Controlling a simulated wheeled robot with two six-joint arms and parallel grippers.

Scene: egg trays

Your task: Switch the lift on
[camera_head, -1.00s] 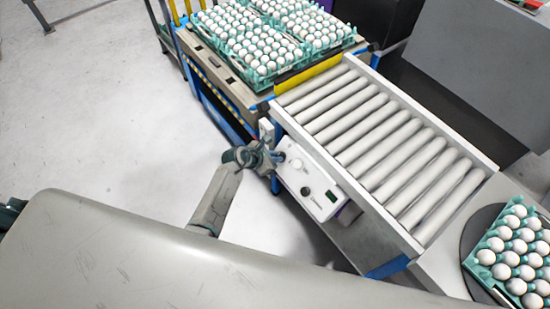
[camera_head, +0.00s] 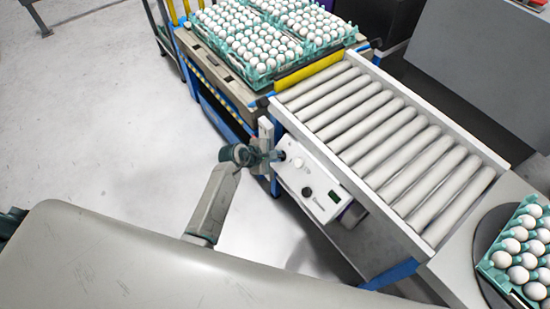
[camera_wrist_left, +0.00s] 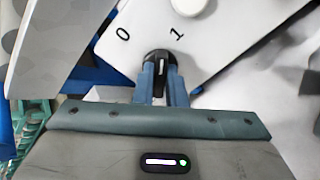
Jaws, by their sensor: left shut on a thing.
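A white control panel (camera_head: 318,197) sits on the side of the roller conveyor. In the left wrist view, a black rotary switch (camera_wrist_left: 160,60) with a white pointer line is on the white panel face, with the marks "0" and "1" above it. The pointer stands near upright, roughly toward the "1". My left gripper (camera_head: 280,156) is at the panel's upper left end. In the left wrist view its blue fingers (camera_wrist_left: 161,80) are shut on the switch, one on each side. My right gripper is not in view.
The roller conveyor (camera_head: 465,147) lies right of the panel. Egg trays (camera_head: 262,70) stand on the lift platform beyond it, behind a yellow strip (camera_head: 313,72). Another egg tray (camera_head: 500,257) rests on a dark round plate (camera_head: 484,240) at lower right. The floor to the left is clear.

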